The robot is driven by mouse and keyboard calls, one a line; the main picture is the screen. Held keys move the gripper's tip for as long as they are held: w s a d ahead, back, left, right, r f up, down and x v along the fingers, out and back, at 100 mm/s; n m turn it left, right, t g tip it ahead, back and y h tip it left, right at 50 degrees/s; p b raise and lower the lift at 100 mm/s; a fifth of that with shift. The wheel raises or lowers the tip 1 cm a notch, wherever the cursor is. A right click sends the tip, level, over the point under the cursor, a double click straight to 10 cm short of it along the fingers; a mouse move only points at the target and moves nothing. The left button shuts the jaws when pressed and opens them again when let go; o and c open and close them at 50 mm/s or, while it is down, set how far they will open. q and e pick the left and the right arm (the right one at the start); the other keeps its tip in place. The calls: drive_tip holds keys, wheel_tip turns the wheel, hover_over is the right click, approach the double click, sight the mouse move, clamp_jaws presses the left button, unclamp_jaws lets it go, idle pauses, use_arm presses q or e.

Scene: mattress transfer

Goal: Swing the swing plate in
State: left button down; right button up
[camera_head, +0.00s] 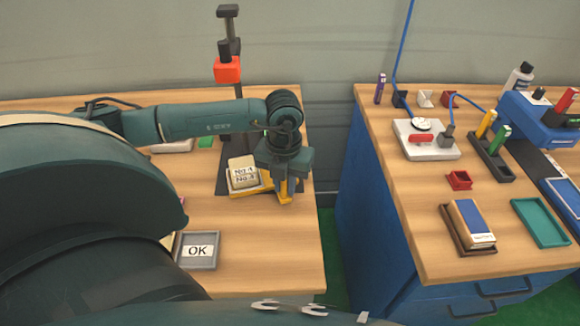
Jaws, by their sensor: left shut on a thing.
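The yellow swing plate (238,191) is at the right part of the left table, at the foot of a dark stand. A cream block (243,172) with "No.4" lettering sits on it. My left gripper (286,188) points down at the plate's right end and is shut on a yellow part there. The gripper body hides part of that end and the exact grip. My right gripper is not in view.
A dark column with a red-orange block (227,70) rises behind the plate. A grey tray marked OK (198,251) lies at the front left. The left table's front right is clear.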

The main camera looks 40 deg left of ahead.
use_arm(q)
drive_tip(key=shift+s+a+m+b, duration=0.2)
drive_tip(key=shift+a+m+b, duration=0.25)
drive_tip(key=shift+m, duration=0.25)
drive_tip(key=shift+s+a+m, duration=0.15)
drive_tip(key=shift+a+m, duration=0.2)
drive_tip(key=shift+m, duration=0.15)
drive_tip(key=shift+a+r+b, duration=0.1)
drive_tip(key=shift+a+b, duration=0.05)
drive_tip(key=shift+b, duration=0.2)
drive_tip(key=c, duration=1.3)
unclamp_jaws()
drive_tip(key=shift+s, duration=0.1)
wheel_tip(320, 180, up, 13)
drive_tip(key=shift+r, duration=0.1)
